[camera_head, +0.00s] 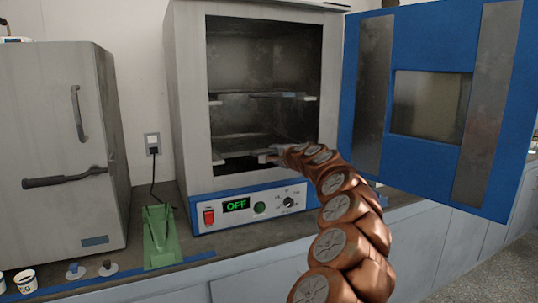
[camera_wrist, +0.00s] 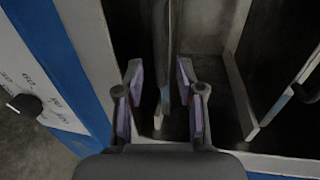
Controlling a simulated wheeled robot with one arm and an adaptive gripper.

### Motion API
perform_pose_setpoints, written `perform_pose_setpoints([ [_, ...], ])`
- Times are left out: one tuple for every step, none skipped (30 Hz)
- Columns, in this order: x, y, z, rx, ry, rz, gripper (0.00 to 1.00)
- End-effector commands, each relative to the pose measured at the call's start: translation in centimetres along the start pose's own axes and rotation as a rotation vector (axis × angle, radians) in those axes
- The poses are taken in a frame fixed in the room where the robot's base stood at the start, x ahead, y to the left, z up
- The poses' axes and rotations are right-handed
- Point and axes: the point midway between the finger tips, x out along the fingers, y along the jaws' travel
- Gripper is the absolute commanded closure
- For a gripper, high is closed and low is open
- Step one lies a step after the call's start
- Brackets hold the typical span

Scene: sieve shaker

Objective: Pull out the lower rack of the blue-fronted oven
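The blue-fronted oven (camera_head: 250,208) stands on the counter. Its blue door (camera_head: 430,45) is swung open to the right. The lower rack (camera_head: 240,138) is a thin dark shelf low inside the chamber, and its front is partly hidden by my gripper. My gripper (camera_head: 272,153) is at the lower front of the chamber opening. In the wrist view, its two purple-padded fingers (camera_wrist: 158,90) are spread apart. The lower rack (camera_wrist: 164,45) shows edge-on between them. I cannot tell whether either finger touches it.
The upper rack (camera_head: 255,97) sits above in the chamber. Small cups (camera_head: 25,280) are at the front left. The open door bounds the right side.

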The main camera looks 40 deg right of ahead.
Motion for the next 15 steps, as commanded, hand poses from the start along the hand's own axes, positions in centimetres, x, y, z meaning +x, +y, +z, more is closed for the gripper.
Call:
perform_pose_setpoints([
  [0.5,0.2,0.0,-0.001,0.001,0.003,0.62],
  [0.8,0.3,0.0,-0.001,0.001,0.005,0.62],
  [1.2,0.3,0.1,-0.001,-0.001,0.006,0.62],
  [1.4,0.3,0.1,0.000,-0.001,0.006,0.62],
  [1.6,0.3,0.1,0.000,-0.001,0.006,0.62],
  [1.9,0.2,0.0,-0.001,-0.001,0.005,0.62],
  [2.1,0.2,0.0,-0.001,-0.001,0.004,0.62],
  [2.3,0.2,0.1,-0.002,-0.002,0.004,0.62],
  [2.6,0.2,0.2,-0.002,-0.003,0.004,0.62],
  [2.9,0.2,0.3,-0.002,-0.004,0.004,0.62],
  [3.0,0.3,0.1,-0.002,-0.002,0.005,0.62],
  [3.3,0.3,0.0,-0.001,0.000,0.006,0.62],
  [3.5,0.3,0.0,-0.001,0.001,0.006,0.62],
  [3.6,0.3,-0.1,0.000,0.002,0.005,0.62],
  [3.8,0.2,-0.1,0.001,0.002,0.004,0.62],
])
